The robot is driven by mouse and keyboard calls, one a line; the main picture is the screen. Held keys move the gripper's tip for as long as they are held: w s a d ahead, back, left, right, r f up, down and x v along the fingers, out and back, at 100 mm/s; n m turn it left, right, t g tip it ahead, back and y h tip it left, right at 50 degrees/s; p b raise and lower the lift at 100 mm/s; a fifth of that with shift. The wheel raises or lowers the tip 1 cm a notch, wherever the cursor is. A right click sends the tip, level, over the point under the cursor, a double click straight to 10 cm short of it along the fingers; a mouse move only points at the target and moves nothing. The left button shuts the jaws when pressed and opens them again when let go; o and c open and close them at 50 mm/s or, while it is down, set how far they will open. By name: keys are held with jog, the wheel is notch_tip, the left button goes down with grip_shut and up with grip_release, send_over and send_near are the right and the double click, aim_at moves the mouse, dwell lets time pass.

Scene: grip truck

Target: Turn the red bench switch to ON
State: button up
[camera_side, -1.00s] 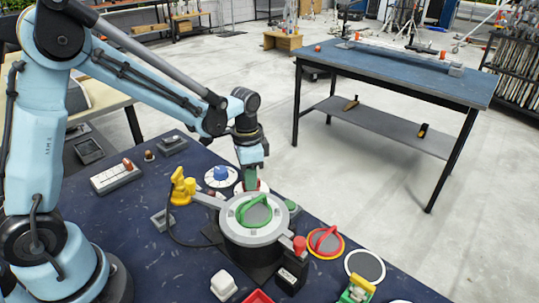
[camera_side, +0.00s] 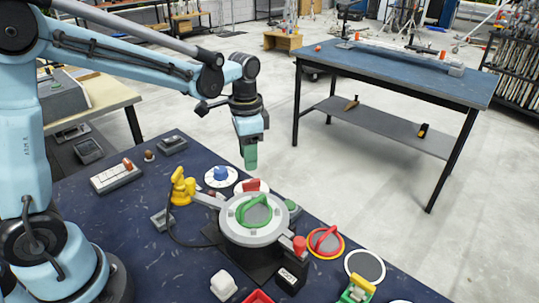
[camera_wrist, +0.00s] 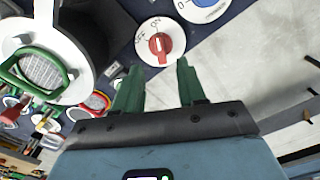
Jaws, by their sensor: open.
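The red bench switch (camera_wrist: 160,46) is a red knob on a white round plate marked OFF and ON, seen in the wrist view. The knob's upper end points toward the ON mark, with OFF to its left. In the side view the red knob (camera_side: 251,185) shows behind the grey round pot, which hides part of its plate. My gripper (camera_side: 250,157) is above the switch, apart from it. In the wrist view its green fingers (camera_wrist: 156,78) are spread and empty, with the switch just beyond the tips.
The grey pot (camera_side: 238,231) with a green handle stands close in front of the switch. A blue knob on a white dial (camera_side: 221,175) sits to its left. A yellow device (camera_side: 182,187) and a red-handled dial (camera_side: 326,241) are nearby. Open floor lies behind the bench.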

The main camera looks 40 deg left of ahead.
jog(key=shift+r, duration=2.6)
jog(key=s+n+t, duration=0.6)
jog(key=s+t, duration=0.1)
jog(key=s, duration=0.3)
jog(key=shift+s+a+f, duration=0.15)
jog(key=shift+s+f, duration=0.25)
jog(key=shift+f, duration=0.05)
